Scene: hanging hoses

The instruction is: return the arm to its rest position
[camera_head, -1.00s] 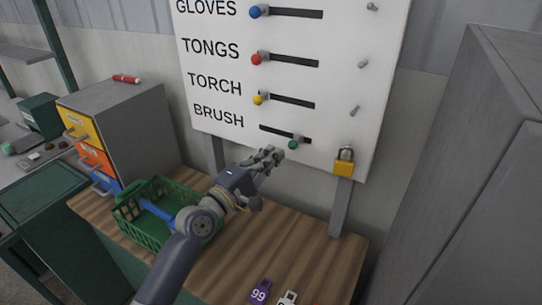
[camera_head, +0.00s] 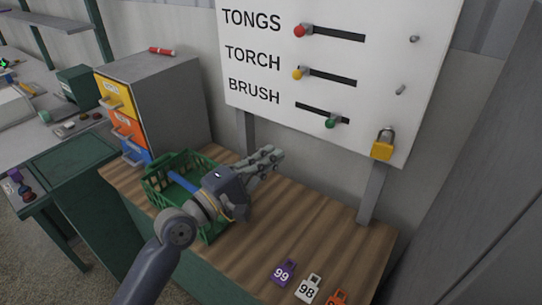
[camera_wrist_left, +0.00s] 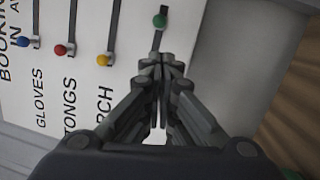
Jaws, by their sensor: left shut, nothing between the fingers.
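My left gripper (camera_head: 273,156) is shut and empty, held above the wooden bench in front of the white board. Its closed fingertips also show in the left wrist view (camera_wrist_left: 160,66). The green knob (camera_head: 330,123) of the BRUSH slot is toward the slot's right end, above and right of the fingertips and apart from them. It also shows in the left wrist view (camera_wrist_left: 160,20), beyond the fingertips. The red TONGS knob (camera_head: 300,31) and yellow TORCH knob (camera_head: 298,73) are at the left ends of their slots. My right gripper is not in view.
A green basket (camera_head: 158,184) with something blue inside stands just left of my left gripper. A drawer cabinet (camera_head: 174,100) is behind it. A yellow padlock (camera_head: 383,149) hangs at the board's lower right. Numbered tags, one purple (camera_head: 284,271), lie on the bench (camera_head: 330,235) front.

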